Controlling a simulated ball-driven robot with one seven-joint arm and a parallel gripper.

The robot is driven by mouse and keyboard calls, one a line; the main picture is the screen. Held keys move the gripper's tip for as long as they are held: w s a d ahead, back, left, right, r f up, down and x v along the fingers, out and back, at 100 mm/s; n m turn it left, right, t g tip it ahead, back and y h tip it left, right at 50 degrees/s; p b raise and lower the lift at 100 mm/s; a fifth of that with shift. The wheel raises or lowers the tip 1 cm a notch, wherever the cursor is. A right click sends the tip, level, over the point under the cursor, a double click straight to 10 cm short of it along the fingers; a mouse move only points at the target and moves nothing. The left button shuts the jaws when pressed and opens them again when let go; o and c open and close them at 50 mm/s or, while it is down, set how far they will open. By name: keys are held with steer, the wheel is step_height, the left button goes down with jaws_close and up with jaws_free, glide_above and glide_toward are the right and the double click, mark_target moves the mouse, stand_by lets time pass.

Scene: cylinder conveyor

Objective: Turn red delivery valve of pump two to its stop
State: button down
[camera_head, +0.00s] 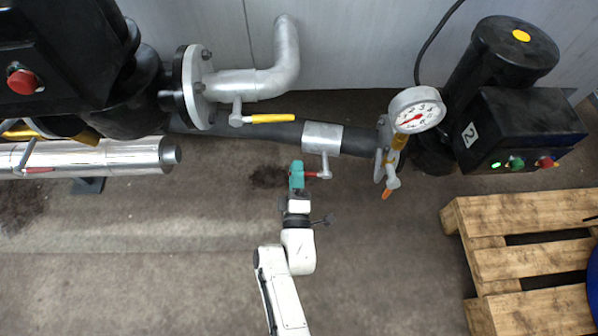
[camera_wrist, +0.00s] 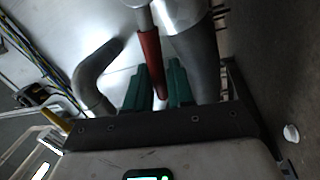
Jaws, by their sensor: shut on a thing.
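The red valve lever (camera_head: 312,174) points left from its grey stem (camera_head: 325,165), below the metal valve body (camera_head: 322,138) on the dark pipe. In the head view it lies roughly parallel to that pipe. My gripper (camera_head: 297,176) has its teal fingers shut on the lever's free end. In the wrist view the red lever (camera_wrist: 150,50) runs down between the two green fingers of my gripper (camera_wrist: 158,84). Pump two (camera_head: 515,125), black with a "2" label, stands at the right. The inside of the valve is hidden.
A pressure gauge (camera_head: 416,112) and an orange-tipped small valve (camera_head: 390,186) are right of the lever. A yellow lever (camera_head: 270,118) sits above left, a shiny pipe (camera_head: 110,157) at left. A wooden pallet (camera_head: 520,248) lies lower right.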

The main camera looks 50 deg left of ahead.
steer(key=shift+s+f+n+g+y+b, duration=0.1)
steer(key=shift+f+n+g+y+b, duration=0.25)
steer(key=shift+f+n+b, duration=0.7)
steer(key=shift+n+p, duration=0.35)
steer(key=shift+n, duration=0.1)
steer(key=c, duration=1.1)
jaws_free()
steer(key=shift+r, duration=0.1)
steer(key=shift+c, duration=0.2)
steer(key=p+v, duration=0.3)
steer(key=v, duration=0.7)
steer(key=shift+s+d, duration=0.25)
